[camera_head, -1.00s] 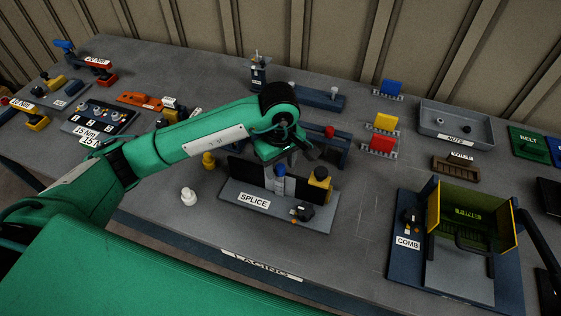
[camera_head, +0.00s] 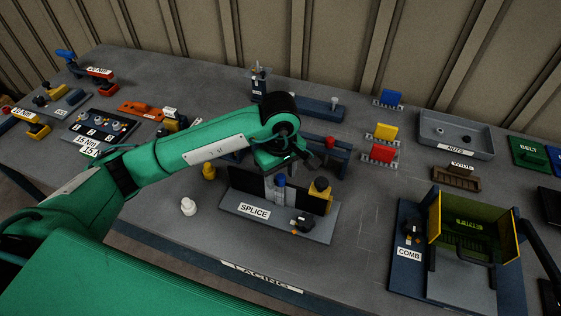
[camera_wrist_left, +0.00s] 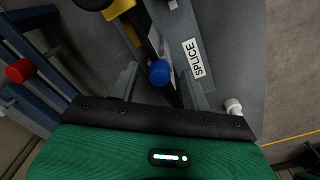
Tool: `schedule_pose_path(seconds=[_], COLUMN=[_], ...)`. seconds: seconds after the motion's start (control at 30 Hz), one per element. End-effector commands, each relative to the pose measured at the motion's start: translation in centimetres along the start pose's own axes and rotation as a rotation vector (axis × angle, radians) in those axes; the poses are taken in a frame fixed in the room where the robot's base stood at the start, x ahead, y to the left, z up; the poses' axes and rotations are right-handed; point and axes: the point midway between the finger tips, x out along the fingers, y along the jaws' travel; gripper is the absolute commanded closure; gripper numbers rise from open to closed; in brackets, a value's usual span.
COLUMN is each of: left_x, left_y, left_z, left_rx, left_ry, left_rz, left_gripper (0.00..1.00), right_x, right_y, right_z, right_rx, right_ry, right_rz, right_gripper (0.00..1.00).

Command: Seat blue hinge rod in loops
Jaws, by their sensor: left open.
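The blue hinge rod (camera_head: 280,182) stands upright at the splice fixture (camera_head: 237,208), in front of its dark upright plate. Its round blue end (camera_wrist_left: 159,72) shows in the left wrist view. My left gripper (camera_head: 287,172) is over the fixture, pointing down. In the left wrist view the open left gripper (camera_wrist_left: 158,88) has one finger on each side of the blue end, with gaps visible. I cannot tell how deep the fingers reach. The loops are not clearly visible. My right gripper is not in view.
A yellow block (camera_head: 321,200) stands close on the fixture's right, with a small dark clamp (camera_head: 302,223) in front. A white peg (camera_head: 189,206) and a yellow peg (camera_head: 208,171) stand to the left. A red-knobbed blue frame (camera_head: 329,143) is behind. Bare table lies right of the fixture.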

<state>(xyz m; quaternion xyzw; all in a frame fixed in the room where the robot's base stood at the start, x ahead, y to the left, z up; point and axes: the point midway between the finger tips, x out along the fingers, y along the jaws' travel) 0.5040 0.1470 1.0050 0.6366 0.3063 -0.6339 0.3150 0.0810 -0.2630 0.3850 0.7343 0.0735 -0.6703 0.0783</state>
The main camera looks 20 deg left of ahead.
Motion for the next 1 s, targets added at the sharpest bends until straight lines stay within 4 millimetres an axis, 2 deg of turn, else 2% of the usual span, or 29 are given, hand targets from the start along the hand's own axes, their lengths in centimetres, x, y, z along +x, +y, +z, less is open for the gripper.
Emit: schedule_pose_path(seconds=[0.17,0.43,0.6,0.8,1.0], left_x=[-2.3,-7.9,-10.6,-12.6,-13.4], left_y=[0.1,0.1,0.0,0.0,0.0], left_z=[-0.1,-0.1,-0.1,-0.1,0.0], left_rx=[0.001,0.001,-0.001,0.0,0.0], left_ry=[0.005,0.005,0.005,0.003,0.001], left_rz=[0.006,0.006,0.005,0.003,0.002], left_gripper=[0.53,0.53,0.53,0.53,0.53], right_x=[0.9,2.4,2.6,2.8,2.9], right_y=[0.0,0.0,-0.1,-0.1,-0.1], right_z=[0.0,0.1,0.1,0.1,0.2], right_rx=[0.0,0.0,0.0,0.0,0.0], right_ry=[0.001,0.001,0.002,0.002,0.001], right_rz=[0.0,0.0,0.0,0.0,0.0], right_gripper=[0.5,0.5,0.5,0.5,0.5])
